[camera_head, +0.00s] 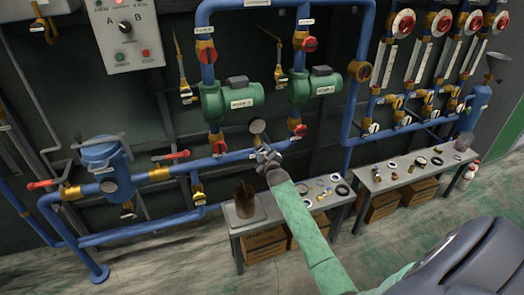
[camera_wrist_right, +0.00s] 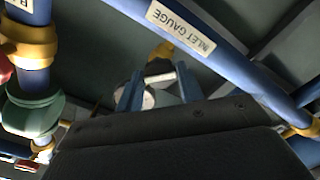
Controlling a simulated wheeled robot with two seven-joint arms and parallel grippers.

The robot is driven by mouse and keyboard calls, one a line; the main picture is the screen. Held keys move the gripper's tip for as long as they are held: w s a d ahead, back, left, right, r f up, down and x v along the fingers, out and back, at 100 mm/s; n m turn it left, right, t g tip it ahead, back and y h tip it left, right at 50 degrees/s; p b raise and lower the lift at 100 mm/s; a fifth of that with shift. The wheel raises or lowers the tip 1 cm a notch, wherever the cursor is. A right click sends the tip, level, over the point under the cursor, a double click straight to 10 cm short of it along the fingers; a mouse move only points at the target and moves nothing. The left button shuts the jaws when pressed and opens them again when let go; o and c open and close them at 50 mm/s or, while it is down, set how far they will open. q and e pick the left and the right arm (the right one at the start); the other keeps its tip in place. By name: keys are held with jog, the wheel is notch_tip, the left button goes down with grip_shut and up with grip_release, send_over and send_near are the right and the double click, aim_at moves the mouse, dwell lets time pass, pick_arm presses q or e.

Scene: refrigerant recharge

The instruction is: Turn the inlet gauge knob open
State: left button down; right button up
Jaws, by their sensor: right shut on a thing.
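My right gripper (camera_head: 266,157) reaches up from the lower right to the horizontal blue pipe, just below a small round gauge (camera_head: 258,126). In the right wrist view my right gripper (camera_wrist_right: 158,88) has its two blue fingers closed around a small pale knob (camera_wrist_right: 160,78). A brass fitting (camera_wrist_right: 163,50) shows just beyond the fingers. A label reading INLET GAUGE (camera_wrist_right: 181,27), upside down, is on the blue pipe beside it. The gripper body hides the lower part of that view, and the knob's turn angle cannot be told. My left gripper is not in view.
Green pumps (camera_head: 232,97) and red-handled valves (camera_head: 220,147) sit close around on blue pipes. A bench (camera_head: 345,208) with small parts stands below right. A blue strainer (camera_head: 106,160) is at left. A switch box (camera_head: 122,32) hangs above.

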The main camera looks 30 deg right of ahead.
dwell(0.3)
jog(key=shift+r+n+p, duration=0.1)
jog(key=shift+n+p, duration=0.2)
jog(key=shift+n, duration=2)
jog(key=n, duration=0.3)
jog(key=o, duration=0.6)
jog(key=shift+n, duration=0.4)
jog(key=o, duration=0.4)
jog(key=shift+c, duration=0.2)
